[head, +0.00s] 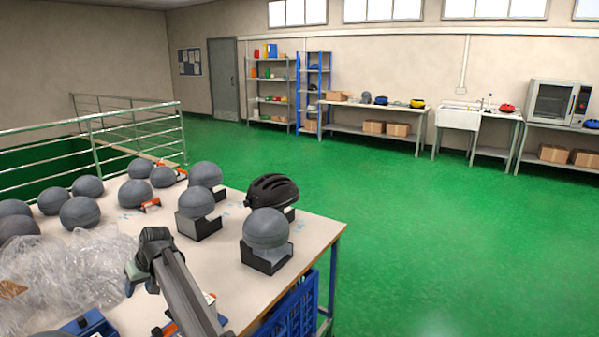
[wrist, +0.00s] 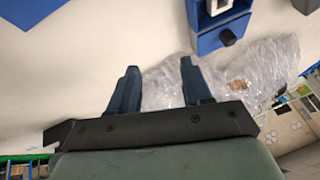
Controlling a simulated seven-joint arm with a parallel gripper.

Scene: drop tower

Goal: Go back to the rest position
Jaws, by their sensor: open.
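My gripper (wrist: 158,66) shows in the wrist view with its two dark fingers apart and nothing between them. Clear crumpled plastic wrap lies beyond the fingers in that view. In the head view my arm reaches over the near part of the white table (head: 225,262). The fingers cannot be made out clearly there.
Grey spheres, some on dark stands (head: 266,258), and a black helmet (head: 272,191) stand on the table. Clear plastic wrap (head: 65,275) lies at left. A blue device (head: 88,325) is at the front edge, also in the wrist view (wrist: 218,25). Green floor is open at right.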

